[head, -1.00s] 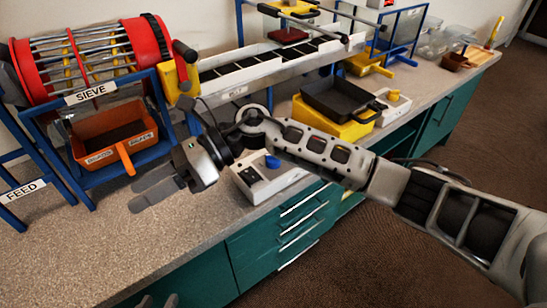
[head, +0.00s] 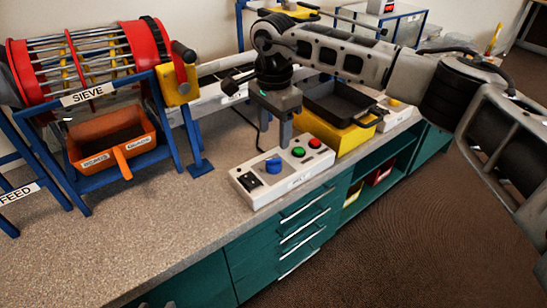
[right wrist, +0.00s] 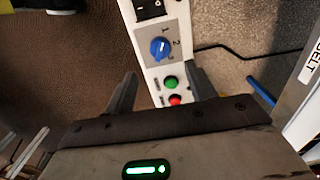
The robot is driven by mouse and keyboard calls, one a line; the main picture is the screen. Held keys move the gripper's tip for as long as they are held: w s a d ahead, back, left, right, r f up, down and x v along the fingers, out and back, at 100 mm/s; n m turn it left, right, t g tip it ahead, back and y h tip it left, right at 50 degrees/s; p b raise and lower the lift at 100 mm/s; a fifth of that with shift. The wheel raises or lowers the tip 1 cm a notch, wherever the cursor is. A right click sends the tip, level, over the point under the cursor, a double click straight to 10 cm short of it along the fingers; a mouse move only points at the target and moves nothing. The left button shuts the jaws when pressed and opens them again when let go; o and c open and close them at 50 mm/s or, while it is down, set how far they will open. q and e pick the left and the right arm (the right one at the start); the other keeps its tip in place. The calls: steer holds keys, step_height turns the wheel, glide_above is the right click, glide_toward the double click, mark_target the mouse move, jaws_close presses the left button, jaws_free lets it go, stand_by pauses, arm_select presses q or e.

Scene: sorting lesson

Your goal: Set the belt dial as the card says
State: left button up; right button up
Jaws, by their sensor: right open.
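The blue belt dial (head: 273,165) sits on a pale control box (head: 262,194) at the bench's front edge. The right wrist view shows the dial (right wrist: 159,48) with 1, 2 and 3 printed beside it; I cannot tell which number it points to. My right gripper (head: 275,140) points down above the box, near the green button. In the right wrist view my right gripper (right wrist: 162,73) is open, with a finger on each side of the box and nothing held. Only a grey bit of my left gripper (head: 170,302) shows at the bottom edge. I see no readable card.
A green button (head: 298,152) and red button (head: 315,143) share the box with a black switch (head: 250,181). A yellow block with a black tray (head: 338,100) stands behind it. The sieve frame and orange bin (head: 112,145) are left. The front left bench is clear.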

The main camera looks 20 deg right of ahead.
mark_target(273, 159)
step_height(273, 159, down, 8)
steer(key=shift+f, duration=0.25)
steer(key=c, duration=1)
